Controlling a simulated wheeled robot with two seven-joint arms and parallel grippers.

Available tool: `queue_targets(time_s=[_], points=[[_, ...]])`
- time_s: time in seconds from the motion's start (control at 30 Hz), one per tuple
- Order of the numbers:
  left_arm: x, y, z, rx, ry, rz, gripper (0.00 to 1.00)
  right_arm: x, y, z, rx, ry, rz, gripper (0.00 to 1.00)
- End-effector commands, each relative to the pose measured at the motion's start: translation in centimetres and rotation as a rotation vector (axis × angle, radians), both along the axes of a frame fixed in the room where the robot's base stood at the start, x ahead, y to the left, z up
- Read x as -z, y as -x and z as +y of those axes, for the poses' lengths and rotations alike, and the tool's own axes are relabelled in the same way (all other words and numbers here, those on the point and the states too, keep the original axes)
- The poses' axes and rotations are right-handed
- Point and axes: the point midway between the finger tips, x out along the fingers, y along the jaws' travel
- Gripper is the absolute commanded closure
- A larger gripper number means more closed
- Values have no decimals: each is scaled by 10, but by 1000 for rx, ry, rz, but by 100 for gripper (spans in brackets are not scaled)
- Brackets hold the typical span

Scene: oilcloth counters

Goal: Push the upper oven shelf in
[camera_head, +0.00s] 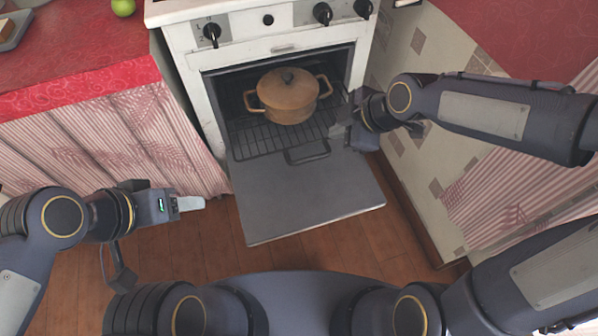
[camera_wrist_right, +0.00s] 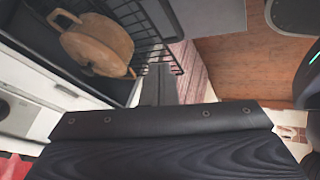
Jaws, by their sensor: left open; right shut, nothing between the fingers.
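The oven (camera_head: 222,60) is open, its dark door (camera_head: 300,200) folded down flat toward me. A black wire shelf (camera_head: 250,142) sticks partly out over the door, with a loop at its front edge. A tan lidded pot (camera_head: 288,97) stands on it; both the pot (camera_wrist_right: 97,45) and the shelf (camera_wrist_right: 150,40) show in the right wrist view. My right gripper (camera_head: 338,127) is shut and empty beside the shelf's right side; whether it touches cannot be told. Its fingers (camera_wrist_right: 158,84) also show in the wrist view. My left gripper (camera_head: 192,203) is open and empty, left of the door.
A red-topped counter (camera_head: 80,45) with a striped curtain stands left of the oven; a green apple (camera_head: 123,7) lies on it. A patterned cabinet side (camera_head: 420,160) is close on the right. Stove knobs (camera_head: 322,13) are above the oven. The wooden floor (camera_head: 330,245) in front is clear.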

Motion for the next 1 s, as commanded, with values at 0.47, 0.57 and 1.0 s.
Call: queue_targets(time_s=[0.47,0.57,1.0], points=[[53,0,0,0,0,-1,47,78,-28,52,-230,13,-95,100],[61,0,0,0,0,-1,47,94,-34,62,-229,13,-95,100],[79,0,0,0,0,-1,47,133,-52,88,-225,13,-96,100]])
